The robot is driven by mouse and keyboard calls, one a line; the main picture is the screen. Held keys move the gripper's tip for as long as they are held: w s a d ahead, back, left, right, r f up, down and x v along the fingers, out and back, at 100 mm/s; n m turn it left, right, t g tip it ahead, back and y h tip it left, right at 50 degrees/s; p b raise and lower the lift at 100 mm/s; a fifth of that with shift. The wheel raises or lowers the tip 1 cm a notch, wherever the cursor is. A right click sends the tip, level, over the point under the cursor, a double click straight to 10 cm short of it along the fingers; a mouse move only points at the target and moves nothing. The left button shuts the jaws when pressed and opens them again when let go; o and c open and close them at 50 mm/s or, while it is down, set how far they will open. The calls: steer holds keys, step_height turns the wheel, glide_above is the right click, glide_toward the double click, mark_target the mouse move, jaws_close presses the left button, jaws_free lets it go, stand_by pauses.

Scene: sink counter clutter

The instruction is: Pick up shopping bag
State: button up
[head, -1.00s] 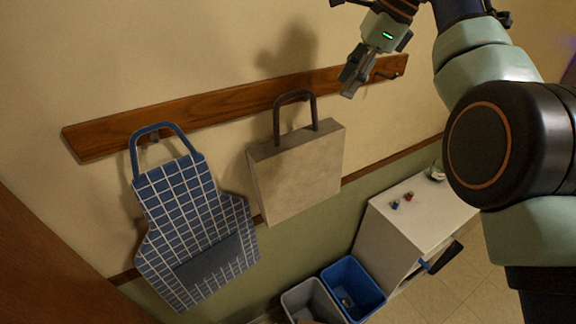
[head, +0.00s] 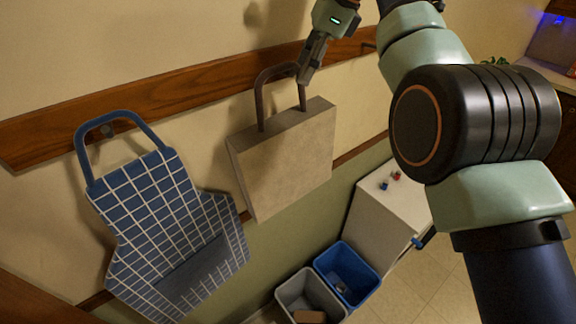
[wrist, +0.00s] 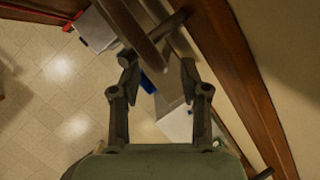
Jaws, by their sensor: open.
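The shopping bag (head: 285,155) is beige and boxy with a dark brown looped handle. It hangs upright, slightly tilted, below the wooden rail in the head view. My gripper (head: 304,79) is beside the right leg of the bag's handle, overlapping it in the head view; whether they touch I cannot tell. In the wrist view my gripper (wrist: 159,70) has its two fingers apart with nothing held between them. A dark brown bar that looks like the bag's handle (wrist: 133,30) shows just beyond the fingertips. The hook behind the handle is hidden.
A wooden rail (head: 200,84) runs along the wall. A blue checked apron (head: 165,220) hangs left of the bag. Below are a grey bin (head: 291,288), a blue bin (head: 368,282) and a white cabinet (head: 408,204) with small items on top.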

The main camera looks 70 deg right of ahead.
steer(key=b, duration=0.3)
glide_above(294, 113)
step_height(294, 113, down, 5)
steer(key=shift+a+f, duration=0.1)
steer(key=shift+f, duration=0.05)
jaws_close()
